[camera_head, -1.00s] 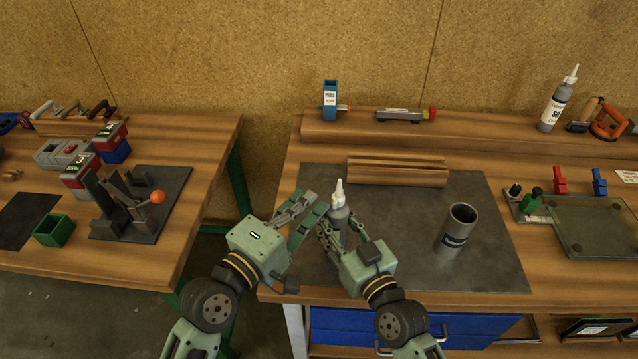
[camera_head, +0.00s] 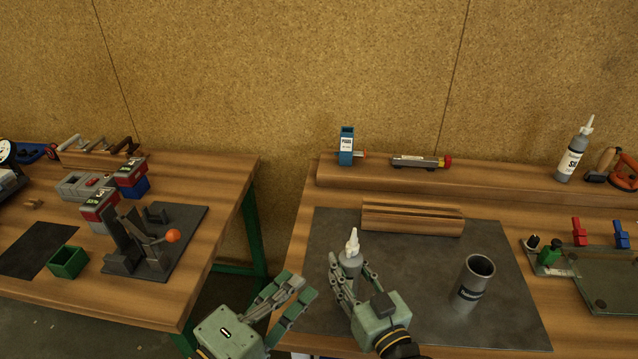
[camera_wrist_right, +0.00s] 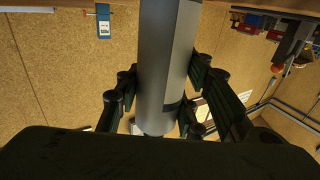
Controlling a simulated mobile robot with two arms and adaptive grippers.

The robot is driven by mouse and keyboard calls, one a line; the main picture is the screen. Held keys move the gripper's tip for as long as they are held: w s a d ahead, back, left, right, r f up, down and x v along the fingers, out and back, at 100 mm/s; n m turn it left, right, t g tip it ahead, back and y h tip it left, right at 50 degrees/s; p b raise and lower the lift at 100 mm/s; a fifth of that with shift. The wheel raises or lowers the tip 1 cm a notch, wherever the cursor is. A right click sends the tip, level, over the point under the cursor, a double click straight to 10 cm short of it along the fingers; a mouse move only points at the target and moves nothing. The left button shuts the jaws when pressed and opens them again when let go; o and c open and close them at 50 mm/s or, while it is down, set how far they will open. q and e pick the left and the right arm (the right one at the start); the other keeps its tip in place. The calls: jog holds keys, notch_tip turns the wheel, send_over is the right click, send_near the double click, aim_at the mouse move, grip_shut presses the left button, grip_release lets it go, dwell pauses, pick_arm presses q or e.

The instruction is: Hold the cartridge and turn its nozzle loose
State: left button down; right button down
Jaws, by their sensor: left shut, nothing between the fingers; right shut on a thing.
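The cartridge (camera_head: 350,262) is a small grey cylinder with a white pointed nozzle (camera_head: 352,244) on top. It stands about upright over the dark mat. My right gripper (camera_head: 349,272) is shut on its body, with the fingers around its sides. In the right wrist view the cartridge's grey body (camera_wrist_right: 167,65) runs between the fingers; the nozzle is not visible there. My left gripper (camera_head: 303,289) is shut and empty, to the left and in front of the cartridge, apart from it. Whether the cartridge's base touches the mat is hidden.
The dark mat (camera_head: 420,285) bears a grooved wooden block (camera_head: 412,220) behind the cartridge and a grey open cylinder (camera_head: 473,283) to the right. Another nozzled bottle (camera_head: 575,150) stands on the back shelf. A gap separates the left bench (camera_head: 215,180) from this one.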

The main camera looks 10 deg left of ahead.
jog(key=shift+f, duration=0.15)
jog(key=c, duration=1.1)
grip_release()
jog(key=shift+w, duration=0.1)
jog(key=shift+d, duration=0.1)
